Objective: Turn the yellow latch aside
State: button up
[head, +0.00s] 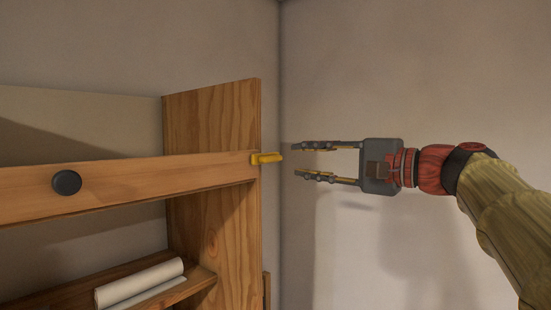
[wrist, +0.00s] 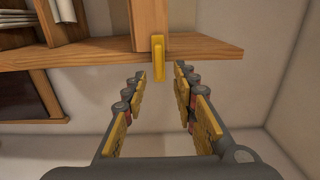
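The small yellow latch (head: 266,158) sits at the right end of the wooden rail, beside the upright wooden side panel (head: 240,130). In the wrist view the latch (wrist: 159,56) is on the edge of the wood, ahead of the gap between my fingers. My gripper (head: 297,160) is to the right of the latch in the head view, its fingers pointing left toward it. The fingers are open and apart, with nothing between them. A short gap separates the fingertips from the latch in the head view.
The wooden rail (head: 120,185) runs left from the latch and carries a round dark knob (head: 67,182). A rolled white paper (head: 140,282) lies on a lower shelf (head: 198,284). Pale walls meet in a corner behind. The space around my gripper looks clear.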

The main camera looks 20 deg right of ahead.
aim_at(275, 159)
jog(key=p+x, duration=0.1)
jog(key=x, duration=0.5)
jog(key=shift+d+f, duration=0.1)
jog(key=shift+w+a+p, duration=0.25)
jog(key=shift+a+p, duration=0.2)
jog(key=shift+p, duration=0.05)
jog(key=shift+w+a, duration=0.2)
jog(key=shift+w, duration=0.5)
jog(key=shift+s, duration=0.25)
jog(key=shift+w, duration=0.15)
jog(key=c, duration=0.4)
grip_shut()
